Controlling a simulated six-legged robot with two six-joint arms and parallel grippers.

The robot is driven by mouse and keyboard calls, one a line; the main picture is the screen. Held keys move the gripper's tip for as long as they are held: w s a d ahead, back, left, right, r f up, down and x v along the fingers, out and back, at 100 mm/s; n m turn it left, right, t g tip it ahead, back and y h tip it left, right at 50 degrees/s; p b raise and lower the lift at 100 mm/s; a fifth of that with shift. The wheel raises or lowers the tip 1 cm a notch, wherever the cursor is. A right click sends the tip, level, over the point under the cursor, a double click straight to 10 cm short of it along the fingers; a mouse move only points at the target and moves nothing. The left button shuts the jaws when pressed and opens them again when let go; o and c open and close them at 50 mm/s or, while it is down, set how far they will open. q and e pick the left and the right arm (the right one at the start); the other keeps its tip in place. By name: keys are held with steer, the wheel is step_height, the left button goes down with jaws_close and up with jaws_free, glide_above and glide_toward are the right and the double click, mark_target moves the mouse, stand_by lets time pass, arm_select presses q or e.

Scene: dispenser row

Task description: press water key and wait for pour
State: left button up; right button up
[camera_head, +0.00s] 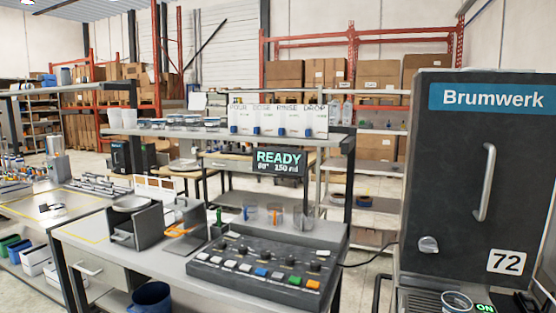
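A dark key panel (232,283) lies on the bench at centre. Its front row holds several white keys, then a blue key (262,272), a blue-grey key, a green key (295,280) and an orange key (312,284); black knobs sit behind them. Key labels are too small to read, so I cannot tell which is the water key. Above, a display (279,162) reads READY, 88°, 150 ml. Clear cups (275,213) stand behind the panel; no stream shows. Neither gripper is in view.
A tall dark Brumwerk machine (470,190) with a metal handle stands at right, a metal cup (457,301) at its base. A grey stand (137,222) and an orange item (184,232) sit left of the panel. A blue bucket (151,298) is below the bench.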

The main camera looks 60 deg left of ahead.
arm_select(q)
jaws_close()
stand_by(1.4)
